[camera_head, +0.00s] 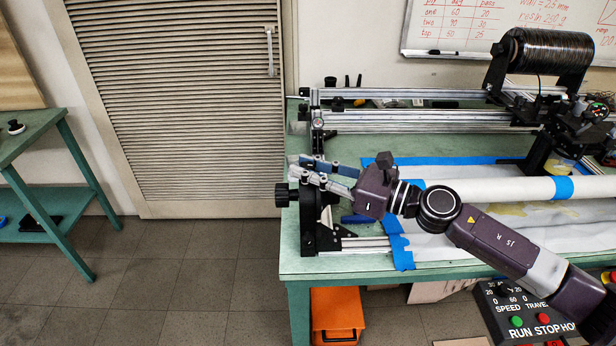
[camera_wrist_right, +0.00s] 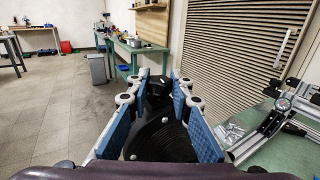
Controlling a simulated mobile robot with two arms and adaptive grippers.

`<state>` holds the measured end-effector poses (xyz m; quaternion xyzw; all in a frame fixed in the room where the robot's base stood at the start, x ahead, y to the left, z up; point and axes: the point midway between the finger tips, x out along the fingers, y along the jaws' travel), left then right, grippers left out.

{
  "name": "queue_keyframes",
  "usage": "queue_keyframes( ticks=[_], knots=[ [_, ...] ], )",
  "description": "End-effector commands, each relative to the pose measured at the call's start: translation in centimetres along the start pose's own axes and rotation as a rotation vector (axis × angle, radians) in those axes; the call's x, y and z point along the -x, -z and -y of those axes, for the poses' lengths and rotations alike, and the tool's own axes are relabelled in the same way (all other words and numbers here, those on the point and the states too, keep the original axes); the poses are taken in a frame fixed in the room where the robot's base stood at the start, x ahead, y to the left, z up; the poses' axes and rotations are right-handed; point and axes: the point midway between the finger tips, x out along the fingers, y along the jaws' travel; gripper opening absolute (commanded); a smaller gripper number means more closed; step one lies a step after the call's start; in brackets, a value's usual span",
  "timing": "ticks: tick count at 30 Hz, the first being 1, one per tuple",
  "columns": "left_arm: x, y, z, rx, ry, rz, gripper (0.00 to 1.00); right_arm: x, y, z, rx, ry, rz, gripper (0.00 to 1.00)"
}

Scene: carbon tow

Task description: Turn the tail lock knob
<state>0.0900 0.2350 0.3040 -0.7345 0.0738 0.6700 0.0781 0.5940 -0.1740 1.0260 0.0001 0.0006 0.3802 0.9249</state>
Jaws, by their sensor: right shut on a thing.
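The tail lock knob (camera_head: 282,195) is a black knob at the left end of the winding machine, on a black upright tailstock (camera_head: 308,222). My right gripper (camera_head: 303,169) reaches in from the right over the tailstock. In the right wrist view its blue-padded fingers (camera_wrist_right: 161,82) stand on both sides of the black knob (camera_wrist_right: 156,90), closed on it. A black ribbed round part (camera_wrist_right: 163,145) sits between the fingers, nearer the wrist. The exact contact is partly hidden by the pads. My left gripper is not in view.
A white tube (camera_head: 510,189) with blue tape runs right from the tailstock. A dark tow spool (camera_head: 548,52) stands at the back right. A control box (camera_head: 520,310) is at the front right, an orange box (camera_head: 337,316) under the bench. The floor left of the bench is free.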

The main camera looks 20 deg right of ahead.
Motion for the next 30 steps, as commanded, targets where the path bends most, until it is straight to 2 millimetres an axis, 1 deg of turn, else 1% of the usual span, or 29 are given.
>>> queue_keyframes(
  ticks=[3,15,16,20,21,30],
  knots=[
    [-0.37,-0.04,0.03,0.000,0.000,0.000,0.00,0.00,-0.08,0.10,0.000,-0.008,0.002,0.00],
    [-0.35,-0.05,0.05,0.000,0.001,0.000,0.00,-0.01,-0.22,0.11,0.001,-0.011,0.003,0.00],
    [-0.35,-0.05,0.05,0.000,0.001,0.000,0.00,-0.01,-0.23,0.11,0.001,-0.011,0.003,0.22],
    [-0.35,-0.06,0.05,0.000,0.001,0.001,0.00,-0.01,-0.19,0.10,0.001,-0.011,0.003,0.36],
    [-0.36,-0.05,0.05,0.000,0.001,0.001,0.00,-0.01,-0.17,0.09,0.001,-0.011,0.003,0.38],
    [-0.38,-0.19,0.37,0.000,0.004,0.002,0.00,0.09,-0.05,0.05,0.000,-0.012,0.001,0.38]
  ],
)
